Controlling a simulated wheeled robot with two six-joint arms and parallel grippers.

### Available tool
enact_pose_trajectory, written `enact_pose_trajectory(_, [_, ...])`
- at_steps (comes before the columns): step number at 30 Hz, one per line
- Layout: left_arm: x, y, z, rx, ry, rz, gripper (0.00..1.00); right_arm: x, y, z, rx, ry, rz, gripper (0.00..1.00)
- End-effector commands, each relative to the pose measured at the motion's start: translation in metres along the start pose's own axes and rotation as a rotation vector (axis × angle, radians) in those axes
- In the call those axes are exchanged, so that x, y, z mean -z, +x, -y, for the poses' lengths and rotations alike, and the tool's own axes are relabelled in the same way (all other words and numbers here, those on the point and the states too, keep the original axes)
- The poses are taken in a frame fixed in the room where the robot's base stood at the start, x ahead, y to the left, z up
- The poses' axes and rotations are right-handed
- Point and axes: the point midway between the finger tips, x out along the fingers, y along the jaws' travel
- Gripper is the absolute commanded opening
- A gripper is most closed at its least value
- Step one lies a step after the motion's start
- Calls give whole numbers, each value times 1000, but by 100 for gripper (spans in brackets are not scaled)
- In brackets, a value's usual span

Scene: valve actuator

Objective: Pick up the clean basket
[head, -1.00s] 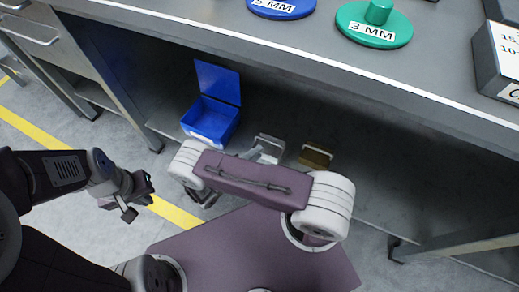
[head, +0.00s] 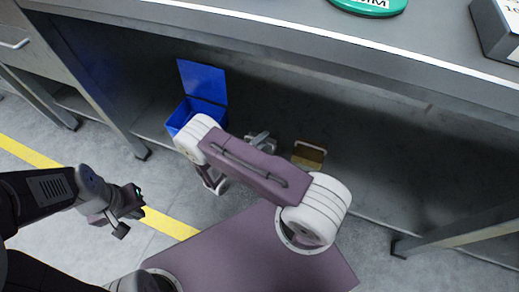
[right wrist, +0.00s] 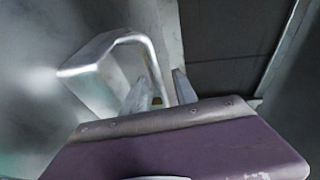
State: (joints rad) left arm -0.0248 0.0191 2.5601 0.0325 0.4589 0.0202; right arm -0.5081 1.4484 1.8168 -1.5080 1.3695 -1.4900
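A silver-grey metal basket (head: 262,142) with a raised handle is on the lower level under the bench in the head view, partly hidden by my right arm. A brown basket (head: 308,156) is just right of it. In the right wrist view a bent silver handle (right wrist: 152,62) is close up. My right gripper (right wrist: 160,90) has its two fingertips apart, and the handle's lower end appears between or just beyond them; contact is unclear. In the head view the right gripper is mostly hidden. My left gripper (head: 132,202) hangs empty over the floor at left; its finger gap is unclear.
A blue open-lidded bin (head: 195,112) is left of the baskets under the bench. The bench top (head: 300,32) overhangs them. A bench leg (head: 105,95) is at left. On top are a green disc (head: 365,5) and a grey block (head: 500,30).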

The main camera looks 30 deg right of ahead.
Motion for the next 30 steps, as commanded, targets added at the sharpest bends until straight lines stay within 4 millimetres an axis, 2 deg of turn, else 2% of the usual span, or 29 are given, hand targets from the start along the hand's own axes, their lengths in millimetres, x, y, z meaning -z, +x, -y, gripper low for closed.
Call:
enact_pose_trajectory(3, [0,-1,0,0,0,0,0,0,0,1,0,0,0,32])
enact_pose_trajectory(6, [0,-1,0,0,0,0,0,0,-1,1,0,0,0,4])
enact_pose_trajectory(7, [0,-1,0,0,0,0,0,0,-1,1,0,0,0,0])
enact_pose_trajectory(30, [0,-1,0,0,0,0,0,0,-1,0,0,1,-1,0])
